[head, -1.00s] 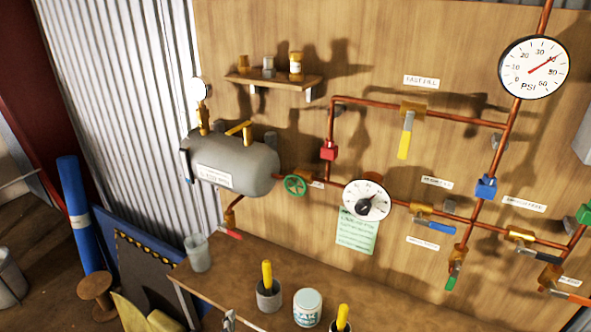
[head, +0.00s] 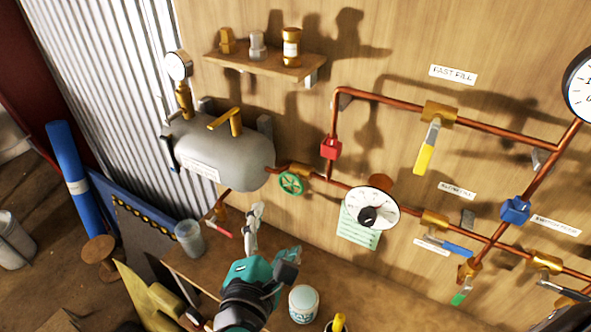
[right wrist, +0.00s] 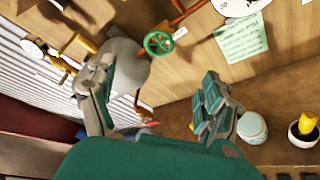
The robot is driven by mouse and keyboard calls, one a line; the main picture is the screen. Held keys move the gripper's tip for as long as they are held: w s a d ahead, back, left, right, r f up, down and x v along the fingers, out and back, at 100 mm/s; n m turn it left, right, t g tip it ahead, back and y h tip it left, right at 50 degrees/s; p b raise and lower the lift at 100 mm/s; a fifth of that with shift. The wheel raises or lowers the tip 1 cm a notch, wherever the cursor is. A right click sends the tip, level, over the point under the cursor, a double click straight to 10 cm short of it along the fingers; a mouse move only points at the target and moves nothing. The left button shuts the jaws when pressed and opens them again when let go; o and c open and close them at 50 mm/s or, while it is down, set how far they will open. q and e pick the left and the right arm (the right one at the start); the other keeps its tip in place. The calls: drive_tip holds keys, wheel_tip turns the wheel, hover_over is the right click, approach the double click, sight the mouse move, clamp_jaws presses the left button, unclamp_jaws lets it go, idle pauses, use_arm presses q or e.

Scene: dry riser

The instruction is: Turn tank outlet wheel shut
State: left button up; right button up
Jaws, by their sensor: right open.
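The green outlet wheel (head: 291,183) sits on the copper pipe just right of the grey tank (head: 240,163) in the head view. My right gripper (head: 272,236) is open and empty, below and slightly left of the wheel, over the bench. In the right wrist view the wheel (right wrist: 159,43) shows beyond the spread fingers of the gripper (right wrist: 154,88), near the top and between them. No finger touches it. My left gripper is not in view.
A dial gauge (head: 372,213) and a green note (head: 352,233) are right of the wheel. Copper pipes and valves with yellow and blue levers run along the board. A glass (head: 189,238) and a white jar (head: 304,304) stand on the bench (head: 385,292).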

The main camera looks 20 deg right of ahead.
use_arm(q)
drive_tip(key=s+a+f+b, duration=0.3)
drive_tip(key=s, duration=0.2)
use_arm(e)
approach(291, 186)
drive_tip(key=x, duration=0.1)
drive_tip(key=b+x, duration=0.1)
drive_tip(key=x, duration=0.1)
drive_tip(key=b+x, duration=0.1)
drive_tip(key=shift+w+d+f, duration=0.2)
drive_tip(key=shift+f, duration=0.15)
drive_tip(key=b+x, duration=0.2)
drive_tip(key=x, duration=0.2)
drive_tip(key=shift+r, duration=0.2)
drive_tip(key=shift+w+d, duration=0.15)
drive_tip(key=shift+w, duration=0.15)
drive_tip(key=shift+w+d+b, duration=0.25)
drive_tip(key=shift+w+b, duration=0.05)
drive_tip(key=shift+w, duration=0.05)
drive_tip(key=shift+s, duration=0.1)
drive_tip(key=shift+c, duration=0.2)
drive_tip(key=c, duration=1.1)
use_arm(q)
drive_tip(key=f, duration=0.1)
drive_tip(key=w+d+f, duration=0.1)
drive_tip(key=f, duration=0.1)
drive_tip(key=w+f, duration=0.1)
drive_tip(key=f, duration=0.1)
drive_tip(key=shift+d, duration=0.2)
